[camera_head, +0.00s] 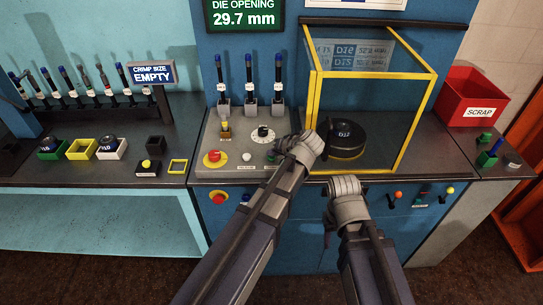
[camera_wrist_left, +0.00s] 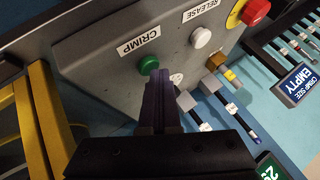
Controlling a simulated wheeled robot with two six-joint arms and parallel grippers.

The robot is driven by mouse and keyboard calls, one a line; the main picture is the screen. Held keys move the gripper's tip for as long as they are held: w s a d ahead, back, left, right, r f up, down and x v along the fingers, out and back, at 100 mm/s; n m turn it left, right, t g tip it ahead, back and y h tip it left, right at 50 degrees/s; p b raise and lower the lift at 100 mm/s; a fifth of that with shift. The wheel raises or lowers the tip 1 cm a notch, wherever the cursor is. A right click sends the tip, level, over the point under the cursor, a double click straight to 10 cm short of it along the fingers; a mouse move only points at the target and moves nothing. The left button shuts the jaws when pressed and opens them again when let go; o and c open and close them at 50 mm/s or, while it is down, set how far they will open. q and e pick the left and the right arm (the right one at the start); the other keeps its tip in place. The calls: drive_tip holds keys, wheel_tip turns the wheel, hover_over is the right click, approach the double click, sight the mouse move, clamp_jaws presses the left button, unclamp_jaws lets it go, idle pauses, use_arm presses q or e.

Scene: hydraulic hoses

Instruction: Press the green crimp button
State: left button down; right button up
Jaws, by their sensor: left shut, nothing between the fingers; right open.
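The green crimp button (camera_wrist_left: 149,64) is a small round knob beside the white CRIMP label (camera_wrist_left: 139,41) on the grey control panel (camera_wrist_left: 110,75). My left gripper (camera_wrist_left: 158,78) is shut and empty. Its tip is right at the button in the left wrist view and overlaps its lower edge; whether they touch, I cannot tell. In the head view my left gripper (camera_head: 291,148) is over the right part of the panel, and the button shows only as a small green spot (camera_head: 271,157) beside it. My right gripper (camera_head: 343,193) is open, in front of the bench edge.
The panel also has a white release button (camera_wrist_left: 201,37), a red stop button (camera_head: 214,157), a dial (camera_head: 263,134) and levers. A yellow-framed clear guard (camera_head: 398,120) with a black die (camera_head: 345,138) inside stands at right. A red scrap bin (camera_head: 470,97) stands farther right.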

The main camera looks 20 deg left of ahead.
sight(273, 159)
use_arm(q)
drive_tip(key=shift+r, duration=0.1)
drive_tip(key=shift+r+p, duration=0.75)
drive_tip(key=shift+p, duration=0.1)
wheel_tip(273, 159, up, 5)
drive_tip(key=p, duration=0.5)
drive_tip(key=shift+r, duration=0.1)
idle(0.4)
